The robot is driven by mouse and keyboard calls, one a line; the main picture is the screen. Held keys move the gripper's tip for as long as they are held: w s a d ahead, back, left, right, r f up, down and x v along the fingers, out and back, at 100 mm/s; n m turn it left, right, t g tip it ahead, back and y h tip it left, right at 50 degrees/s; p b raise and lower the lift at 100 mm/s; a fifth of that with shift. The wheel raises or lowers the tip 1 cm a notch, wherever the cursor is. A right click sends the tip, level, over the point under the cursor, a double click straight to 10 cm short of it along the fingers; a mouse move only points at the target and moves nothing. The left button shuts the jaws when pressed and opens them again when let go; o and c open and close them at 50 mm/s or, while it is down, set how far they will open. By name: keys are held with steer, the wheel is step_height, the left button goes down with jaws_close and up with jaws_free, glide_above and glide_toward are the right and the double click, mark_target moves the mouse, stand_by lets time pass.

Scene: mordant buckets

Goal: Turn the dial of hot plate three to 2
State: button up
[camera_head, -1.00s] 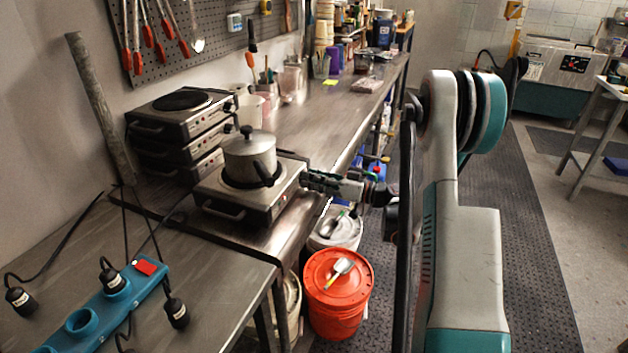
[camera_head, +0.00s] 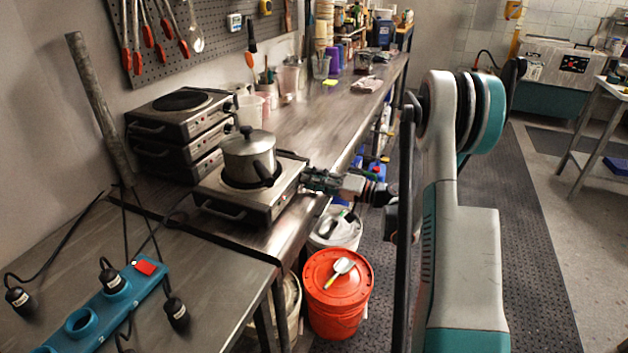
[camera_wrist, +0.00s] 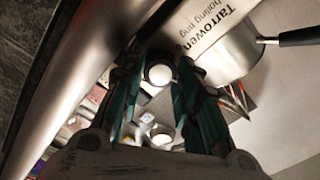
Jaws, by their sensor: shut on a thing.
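A low steel hot plate (camera_head: 231,207) stands near the front edge of the bench, with a lidded pot (camera_head: 249,159) on it. My gripper (camera_head: 309,180) is at the hot plate's right-hand side. In the wrist view my gripper (camera_wrist: 158,76) is shut on a round, pale-faced dial (camera_wrist: 159,74), with a green finger on either side. A second round knob (camera_wrist: 161,138) shows below it, between the fingers. Lettering reading "Tarrowen boiling ring" is beside the held dial. No number for the hot plate, and no dial setting, can be read.
Several more hot plates are stacked (camera_head: 176,116) behind on the left. A blue power strip (camera_head: 104,310) lies on the nearer bench. An orange lidded bucket (camera_head: 337,306) and a white bucket (camera_head: 336,229) stand on the floor beneath my gripper.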

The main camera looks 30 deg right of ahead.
stand_by(0.4)
steer(key=o, duration=1.1)
steer(key=shift+c, duration=0.2)
